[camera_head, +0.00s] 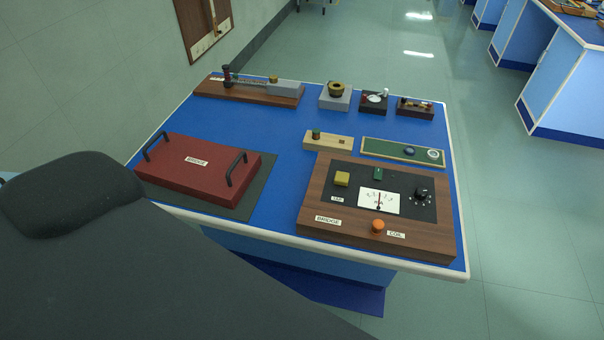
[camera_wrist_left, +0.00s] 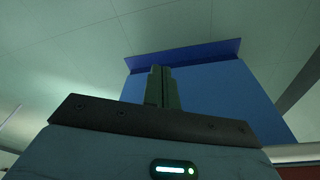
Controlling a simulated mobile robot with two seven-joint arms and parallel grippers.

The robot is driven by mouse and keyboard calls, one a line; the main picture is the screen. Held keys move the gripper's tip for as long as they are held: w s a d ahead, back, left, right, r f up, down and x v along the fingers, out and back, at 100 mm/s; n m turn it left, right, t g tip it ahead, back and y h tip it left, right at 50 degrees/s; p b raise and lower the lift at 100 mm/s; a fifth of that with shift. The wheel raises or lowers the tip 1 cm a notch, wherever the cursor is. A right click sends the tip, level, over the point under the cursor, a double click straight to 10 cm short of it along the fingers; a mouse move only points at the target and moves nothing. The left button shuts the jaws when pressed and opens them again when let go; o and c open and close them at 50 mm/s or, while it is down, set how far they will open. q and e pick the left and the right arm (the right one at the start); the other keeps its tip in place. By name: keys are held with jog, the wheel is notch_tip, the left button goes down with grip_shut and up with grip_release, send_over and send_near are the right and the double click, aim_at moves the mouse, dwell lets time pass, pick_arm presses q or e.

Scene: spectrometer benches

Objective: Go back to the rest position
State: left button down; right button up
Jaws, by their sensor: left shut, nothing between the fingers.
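My left gripper (camera_wrist_left: 162,88) shows in the left wrist view with its two fingers together and nothing between them. It is apart from the blue panel-like surface behind it. In the head view neither gripper shows; a large dark part of my own body fills the lower left. The blue bench (camera_head: 290,130) stands ahead, and nothing on it is touched by a gripper in view.
The bench holds a red box with two black handles (camera_head: 200,168), a wooden meter panel (camera_head: 320,215) and several small instruments along the back. A wall is at the left. Open floor (camera_head: 530,230) lies to the right, with other benches (camera_head: 555,90) at the upper right.

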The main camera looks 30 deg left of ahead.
pick_arm(q)
jog(key=w+d+f+t+h, duration=0.1)
jog(key=w+d+f+t, duration=0.1)
jog(key=w+f+t, duration=0.3)
jog(key=shift+d+f+t+h+p, duration=0.2)
jog(key=shift+f+t+h+p, duration=0.25)
jog(key=shift+t, duration=0.45)
jog(key=shift+w+f, duration=0.1)
dwell(0.5)
